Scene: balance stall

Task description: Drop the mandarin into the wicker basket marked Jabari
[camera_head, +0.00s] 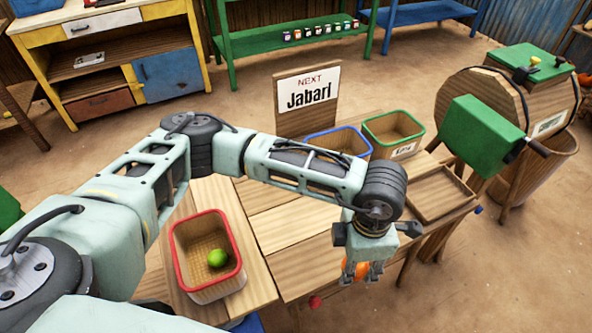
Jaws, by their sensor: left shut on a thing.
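My left gripper (361,274) points down over the front of the wooden table and is shut on an orange mandarin (359,267), partly hidden by the fingers. A red-rimmed wicker basket (180,249) stands to its left with a green fruit (217,258) inside. A blue-rimmed basket (334,134) stands at the back, partly hidden behind my arm. A green-rimmed basket (393,128) stands to its right with a white label too small to read surely. No basket label reading Jabari can be made out. My right gripper is not in view.
A wooden sign (309,91) reading "NEXT Jabari" stands at the table's back. A shallow wooden tray (438,193) is at the right. A green box (484,134) and a wooden drum (522,90) stand further right. The tabletop (289,231) between the red-rimmed basket and gripper is bare.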

